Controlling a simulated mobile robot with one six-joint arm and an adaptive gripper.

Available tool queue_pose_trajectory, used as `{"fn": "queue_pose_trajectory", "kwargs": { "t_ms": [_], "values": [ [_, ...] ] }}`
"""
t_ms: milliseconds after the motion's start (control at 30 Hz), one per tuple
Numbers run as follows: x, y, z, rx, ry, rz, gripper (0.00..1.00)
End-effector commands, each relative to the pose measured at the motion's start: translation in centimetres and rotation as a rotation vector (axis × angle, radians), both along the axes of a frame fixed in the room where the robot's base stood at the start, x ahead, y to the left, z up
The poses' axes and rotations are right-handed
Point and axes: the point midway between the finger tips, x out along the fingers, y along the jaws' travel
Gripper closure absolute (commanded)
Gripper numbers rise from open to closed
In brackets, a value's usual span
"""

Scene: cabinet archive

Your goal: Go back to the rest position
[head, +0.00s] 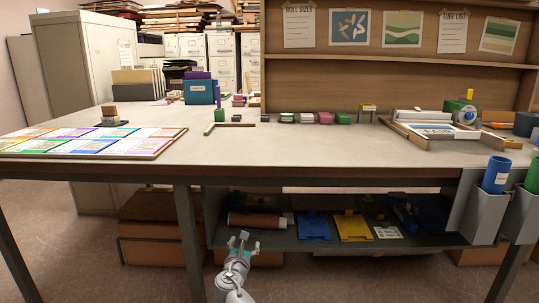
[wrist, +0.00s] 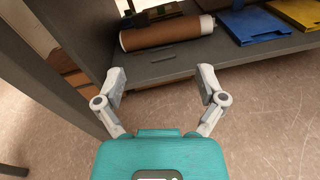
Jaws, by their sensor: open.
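My gripper (head: 243,240) is in front of the table's lower shelf, low at the bottom middle of the head view. In the wrist view my gripper (wrist: 160,82) has its two fingers spread wide with nothing between them. A brown roll with white ends (wrist: 167,33) lies on the lower shelf (wrist: 165,68) just beyond the fingertips. The roll also shows in the head view (head: 257,220), behind my gripper. The fingers appear apart from the roll.
The worktable (head: 300,150) spans the view above the shelf. A table leg (head: 188,235) stands to the left. Grey holders with tubes (head: 484,205) hang at the right. The floor in front is clear.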

Motion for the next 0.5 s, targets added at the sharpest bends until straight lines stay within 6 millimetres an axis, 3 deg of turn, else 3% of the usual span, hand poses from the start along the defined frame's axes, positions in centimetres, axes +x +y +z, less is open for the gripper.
{"fn": "queue_pose_trajectory", "kwargs": {
  "t_ms": [500],
  "values": [
    [0.1,-8.4,5.4,0.444,0.086,-0.278,0.11]
  ]
}}
